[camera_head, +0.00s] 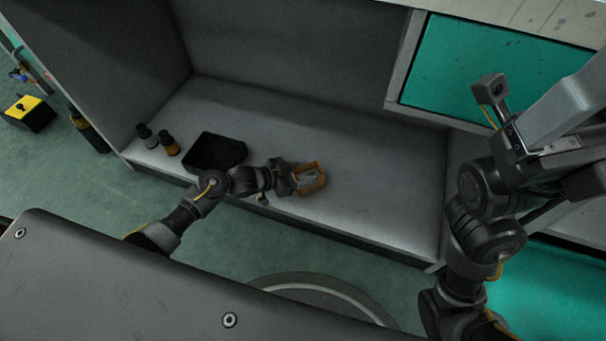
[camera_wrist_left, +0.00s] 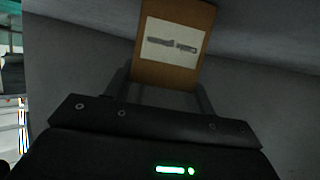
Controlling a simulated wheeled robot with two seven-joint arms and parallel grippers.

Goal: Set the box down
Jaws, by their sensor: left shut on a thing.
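The box (camera_head: 316,168) is small and orange-brown, held at the end of my left arm in the head view. It also shows in the left wrist view (camera_wrist_left: 151,76), with a pale label bearing a dark picture of a tool. My left gripper (camera_head: 296,178) is shut on the box, over the grey shelf (camera_head: 375,180). I cannot tell whether the box touches the shelf surface. My right arm is at the right of the head view, raised in front of the cabinet; its fingertips are not clearly visible.
A black tray (camera_head: 215,151) lies on the shelf left of my left gripper. Two small bottles, one dark (camera_head: 147,136) and one with orange (camera_head: 169,143), stand left of the tray. The shelf right of the box is clear. A yellow-and-black case (camera_head: 30,113) is on the floor.

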